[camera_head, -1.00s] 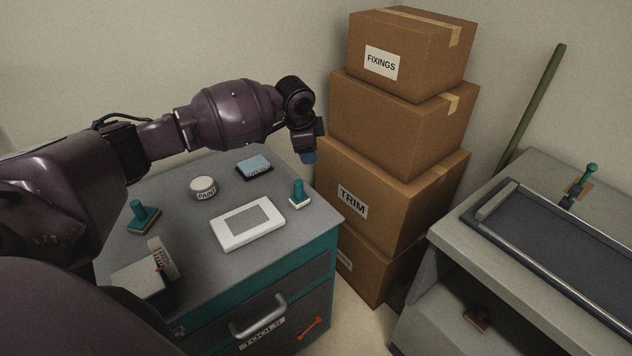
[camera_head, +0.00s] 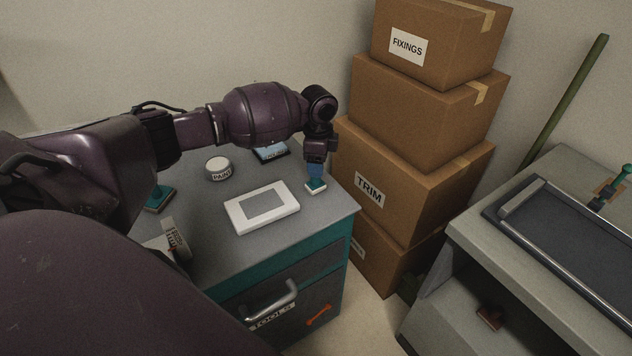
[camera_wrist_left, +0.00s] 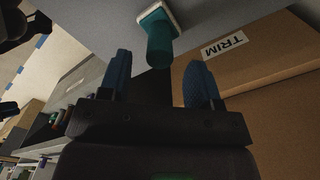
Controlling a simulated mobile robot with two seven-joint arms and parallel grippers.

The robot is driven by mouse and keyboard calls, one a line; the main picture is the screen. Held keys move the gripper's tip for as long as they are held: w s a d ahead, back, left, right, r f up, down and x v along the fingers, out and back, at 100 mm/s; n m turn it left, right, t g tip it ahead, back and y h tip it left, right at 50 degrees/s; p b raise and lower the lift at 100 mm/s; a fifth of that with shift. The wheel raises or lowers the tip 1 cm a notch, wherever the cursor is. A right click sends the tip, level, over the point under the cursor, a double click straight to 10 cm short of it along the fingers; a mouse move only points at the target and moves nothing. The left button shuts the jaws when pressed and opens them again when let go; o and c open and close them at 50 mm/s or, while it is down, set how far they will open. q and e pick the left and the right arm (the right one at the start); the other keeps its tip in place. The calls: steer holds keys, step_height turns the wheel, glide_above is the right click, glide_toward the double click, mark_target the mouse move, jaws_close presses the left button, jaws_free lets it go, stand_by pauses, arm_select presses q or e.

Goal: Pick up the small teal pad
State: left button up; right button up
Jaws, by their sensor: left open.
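The small teal pad (camera_head: 316,189) stands upright on the grey cabinet top, near its right corner, with a teal handle and a white-edged base. My left gripper (camera_head: 315,170) is just above it, pointing down, with a blue finger overlapping the handle in the head view. In the left wrist view the open blue fingers (camera_wrist_left: 158,72) have a gap between them. The pad's teal handle (camera_wrist_left: 160,45) shows there with its end toward that gap; contact cannot be told. A larger teal-handled pad (camera_head: 159,198) stands at the left, partly hidden by my arm. My right gripper is not in view.
A white framed panel (camera_head: 262,208) lies left of the small pad. Stacked cartons (camera_head: 400,200) stand close at the right. A grey bench (camera_head: 476,226) is further right.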

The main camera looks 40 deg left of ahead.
arm_select(q)
step_height(320, 180, down, 4)
steer(key=shift+s+a+r, duration=0.1)
steer(key=shift+r, duration=0.1)
steer(key=shift+f+b, duration=0.3)
steer(key=shift+f, duration=0.25)
steer(key=shift+r, duration=0.1)
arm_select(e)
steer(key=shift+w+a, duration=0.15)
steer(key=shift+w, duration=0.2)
arm_select(q)
steer(key=shift+c, duration=1)
steer(key=c, duration=0.8)
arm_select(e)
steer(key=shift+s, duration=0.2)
arm_select(q)
step_height(320, 180, up, 20)
steer(key=shift+p, duration=1.25)
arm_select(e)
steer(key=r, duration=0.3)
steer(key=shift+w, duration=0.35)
